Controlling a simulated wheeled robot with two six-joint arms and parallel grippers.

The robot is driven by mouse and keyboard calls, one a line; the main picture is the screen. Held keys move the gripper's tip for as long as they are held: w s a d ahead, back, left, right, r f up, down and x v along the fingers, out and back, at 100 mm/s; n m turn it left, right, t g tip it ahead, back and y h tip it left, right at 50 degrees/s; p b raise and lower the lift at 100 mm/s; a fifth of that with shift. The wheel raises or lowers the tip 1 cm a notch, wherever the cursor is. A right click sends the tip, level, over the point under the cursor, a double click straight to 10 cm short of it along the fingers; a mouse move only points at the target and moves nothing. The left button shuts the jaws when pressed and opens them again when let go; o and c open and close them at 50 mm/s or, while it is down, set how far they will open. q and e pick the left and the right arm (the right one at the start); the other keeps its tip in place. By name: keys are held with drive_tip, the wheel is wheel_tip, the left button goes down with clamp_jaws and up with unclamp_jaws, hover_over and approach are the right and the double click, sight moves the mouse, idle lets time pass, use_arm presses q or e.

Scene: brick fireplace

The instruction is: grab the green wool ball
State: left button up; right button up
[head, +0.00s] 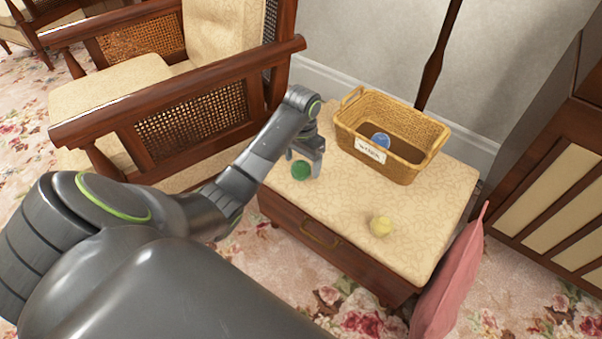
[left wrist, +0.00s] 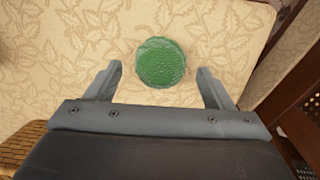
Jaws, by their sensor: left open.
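The green wool ball (head: 301,170) rests on the patterned cream top of a low wooden stand, near its left corner. In the left wrist view the ball (left wrist: 161,62) lies ahead of and between the lines of the two fingers, slightly beyond their tips. My left gripper (head: 307,171) is just above and around the ball's place in the head view; it also shows in the left wrist view (left wrist: 160,76). Its fingers are apart and nothing is between them; I see no clear contact with the ball. My right gripper is not in view.
A wicker basket (head: 419,139) with a label and a blue ball (head: 381,140) inside stands at the back of the stand's top (head: 352,207). A yellow ball (head: 381,225) lies near the front. A wooden armchair (head: 190,122) is at left, a pink cushion (head: 449,285) at right.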

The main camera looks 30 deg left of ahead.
use_arm(q)
wheel_tip(320, 180, down, 2)
drive_tip(key=shift+f+b, duration=0.15)
drive_tip(key=shift+b, duration=0.2)
drive_tip(key=shift+c, duration=0.4)
drive_tip(key=c, duration=1)
